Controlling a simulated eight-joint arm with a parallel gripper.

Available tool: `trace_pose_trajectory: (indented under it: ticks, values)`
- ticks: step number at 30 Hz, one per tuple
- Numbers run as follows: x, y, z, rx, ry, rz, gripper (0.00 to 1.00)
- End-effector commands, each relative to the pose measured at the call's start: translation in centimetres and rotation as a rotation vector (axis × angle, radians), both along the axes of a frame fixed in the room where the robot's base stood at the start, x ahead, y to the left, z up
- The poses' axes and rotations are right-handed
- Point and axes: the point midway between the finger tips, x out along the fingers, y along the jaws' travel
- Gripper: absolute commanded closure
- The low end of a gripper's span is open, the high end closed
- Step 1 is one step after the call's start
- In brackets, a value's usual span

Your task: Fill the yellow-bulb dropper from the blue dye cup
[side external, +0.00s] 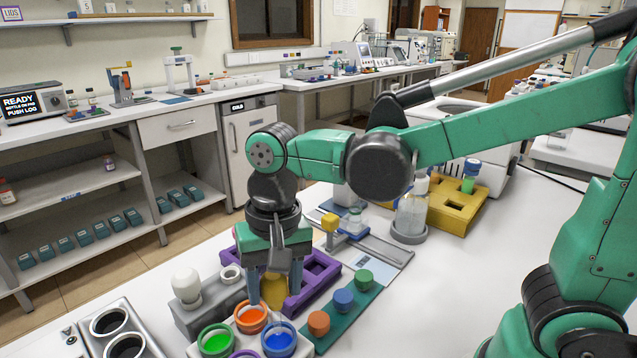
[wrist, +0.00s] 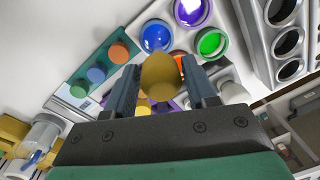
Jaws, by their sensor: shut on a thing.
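My gripper (side external: 268,284) points down behind the dye cups, its fingers closed around the yellow bulb (side external: 274,291) of the dropper. In the wrist view the bulb (wrist: 161,76) sits between the two fingers (wrist: 161,88). The blue dye cup (side external: 279,342) is at the front right of the cup group in the side view, apart from the gripper. In the wrist view the blue cup (wrist: 156,37) shows just beyond the bulb. The orange cup (side external: 251,317) is nearest the fingers in the side view.
Green (side external: 215,341) and purple (wrist: 192,11) cups share the white holder. A purple rack (side external: 317,268) stands behind the gripper. A teal strip with orange, blue and green knobs (side external: 343,301) lies to the right. A white-bulbed item (side external: 187,286) and a metal holder (side external: 122,312) are left.

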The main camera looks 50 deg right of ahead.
Motion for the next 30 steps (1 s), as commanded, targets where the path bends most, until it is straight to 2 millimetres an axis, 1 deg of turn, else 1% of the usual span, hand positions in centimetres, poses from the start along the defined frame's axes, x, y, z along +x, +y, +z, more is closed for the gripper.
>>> trace_pose_trajectory:
  ticks: [30]
  values:
    - [0.0, 0.0, -2.2, 0.0, 0.0, 0.0, 1.0]
